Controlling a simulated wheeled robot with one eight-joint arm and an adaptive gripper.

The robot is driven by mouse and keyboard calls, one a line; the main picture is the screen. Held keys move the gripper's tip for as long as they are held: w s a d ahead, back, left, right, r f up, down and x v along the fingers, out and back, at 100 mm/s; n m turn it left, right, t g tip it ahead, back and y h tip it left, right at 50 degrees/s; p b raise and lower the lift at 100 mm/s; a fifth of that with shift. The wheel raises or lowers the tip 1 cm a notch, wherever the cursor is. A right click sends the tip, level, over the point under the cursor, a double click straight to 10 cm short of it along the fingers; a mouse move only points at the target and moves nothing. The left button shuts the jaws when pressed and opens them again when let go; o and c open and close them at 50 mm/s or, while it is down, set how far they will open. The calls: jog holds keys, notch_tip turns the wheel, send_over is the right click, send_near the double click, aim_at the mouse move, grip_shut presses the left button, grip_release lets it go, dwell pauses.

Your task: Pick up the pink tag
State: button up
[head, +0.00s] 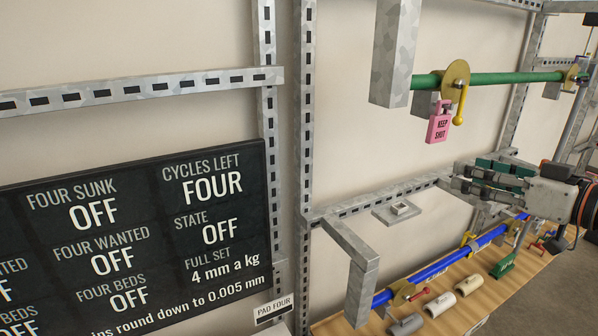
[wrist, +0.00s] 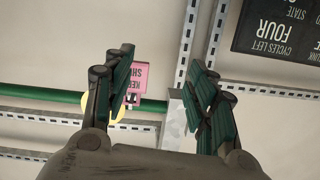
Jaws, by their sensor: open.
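The pink tag (head: 439,127) reads "KEEP SHUT". It hangs below the green pipe (head: 500,78), beside a brass disc (head: 455,80) and a yellow lever (head: 460,105). In the wrist view the tag (wrist: 139,77) appears upside down, partly hidden by the left finger. My gripper (head: 462,175) is open, to the right of and below the tag in the head view. In the wrist view the gripper (wrist: 162,95) shows its fingers wide apart with green pads, and nothing is held between them.
A grey bracket (head: 393,60) stands left of the tag. Slotted metal rails (head: 303,120) cross the wall. A blue pipe (head: 445,262) runs below, above a wooden shelf (head: 465,312) with several pipe pieces. A dark sign board (head: 140,240) is at left.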

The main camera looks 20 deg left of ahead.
jog(key=t+y+p, duration=0.1)
jog(key=p, duration=0.1)
send_near(443, 118)
jog(key=v, duration=0.3)
jog(key=shift+n, duration=0.4)
jog(key=x, duration=0.8)
jog(key=shift+w+a+f, duration=0.2)
jog(key=shift+w+f, duration=0.1)
jog(key=shift+w+a+r+p, duration=0.15)
jog(key=shift+w+a+p, duration=0.1)
jog(key=shift+a+p, duration=0.2)
jog(key=x, duration=0.4)
jog(key=shift+w+p, duration=0.15)
jog(key=shift+p, duration=0.25)
jog(key=shift+r, duration=0.1)
jog(key=c, duration=0.4)
